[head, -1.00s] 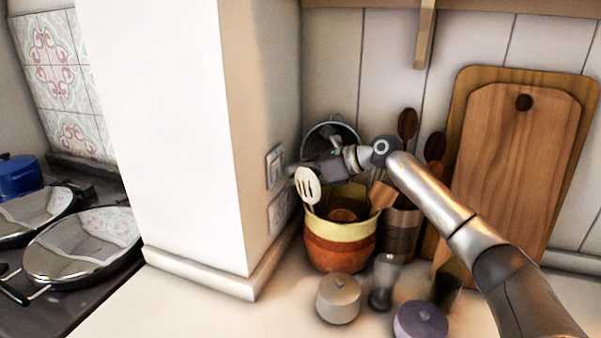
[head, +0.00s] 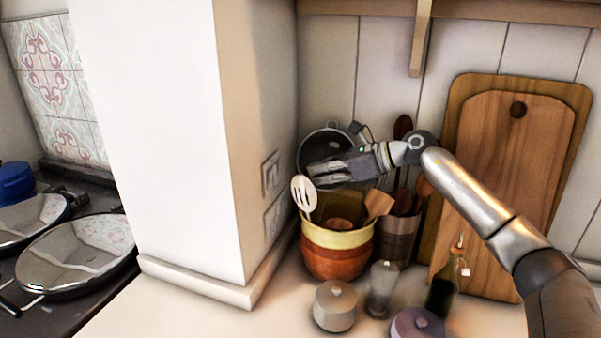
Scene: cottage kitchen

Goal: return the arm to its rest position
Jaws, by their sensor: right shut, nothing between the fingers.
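My right arm comes in from the lower right in the head view. Its gripper (head: 326,172) is shut and empty, pointing left above the yellow and orange bowls (head: 338,256). The gripper is in front of a dark round pan or strainer (head: 322,142) by the back wall and covers part of it. A slotted spoon (head: 303,194) stands up just below the fingertips; I cannot tell whether they touch. My left gripper is not in view.
A utensil crock (head: 397,240), a lidded pot (head: 335,306), a glass shaker (head: 382,288), a purple lidded pot (head: 417,324) and a dark bottle (head: 443,288) crowd the counter below my arm. Cutting boards (head: 515,170) lean behind it. A white pillar (head: 160,130) stands left, beside the stove.

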